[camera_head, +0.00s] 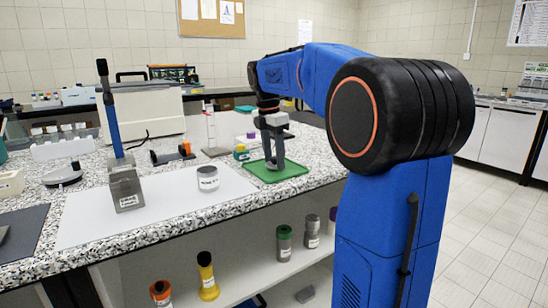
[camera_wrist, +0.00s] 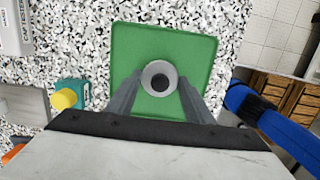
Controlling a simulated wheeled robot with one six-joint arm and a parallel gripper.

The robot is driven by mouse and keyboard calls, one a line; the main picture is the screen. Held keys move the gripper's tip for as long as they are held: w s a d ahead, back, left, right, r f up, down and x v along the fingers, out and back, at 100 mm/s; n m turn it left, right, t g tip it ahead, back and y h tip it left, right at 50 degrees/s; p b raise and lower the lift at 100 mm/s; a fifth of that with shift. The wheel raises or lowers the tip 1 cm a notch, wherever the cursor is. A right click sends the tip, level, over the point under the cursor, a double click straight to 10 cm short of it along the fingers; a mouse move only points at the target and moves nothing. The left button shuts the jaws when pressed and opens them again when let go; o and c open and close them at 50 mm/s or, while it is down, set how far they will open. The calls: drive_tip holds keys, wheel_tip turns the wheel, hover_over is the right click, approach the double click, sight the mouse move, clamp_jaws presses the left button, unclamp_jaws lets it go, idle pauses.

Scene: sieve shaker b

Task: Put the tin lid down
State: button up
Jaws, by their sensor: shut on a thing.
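My gripper (camera_head: 273,166) points down over the green tray (camera_head: 293,172) on the speckled bench. In the wrist view its two grey fingers (camera_wrist: 160,98) are closed on the round tin lid (camera_wrist: 150,70), a light grey disc with a dark centre. The green tray (camera_wrist: 195,45) lies directly under the lid. I cannot tell whether the lid touches the tray. In the head view the lid is hard to make out between the fingers. A short labelled grey tin (camera_head: 208,179) stands on the white mat, left of the tray and apart from it.
A grey block holding an upright blue-handled tool (camera_head: 125,190) stands on the white mat (camera_head: 165,215). A small teal bottle with a yellow cap (camera_head: 241,153) is close left of the tray; it also shows in the wrist view (camera_wrist: 68,96). Several containers stand on the shelf below.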

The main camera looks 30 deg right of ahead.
sight(271, 165)
drive_tip(key=o, duration=1)
drive_tip(key=shift+f, duration=0.1)
drive_tip(key=r, duration=0.4)
drive_tip(key=a+r, duration=0.1)
drive_tip(key=r, duration=0.7)
drive_tip(key=shift+a+r, duration=0.1)
drive_tip(key=shift+a, duration=0.1)
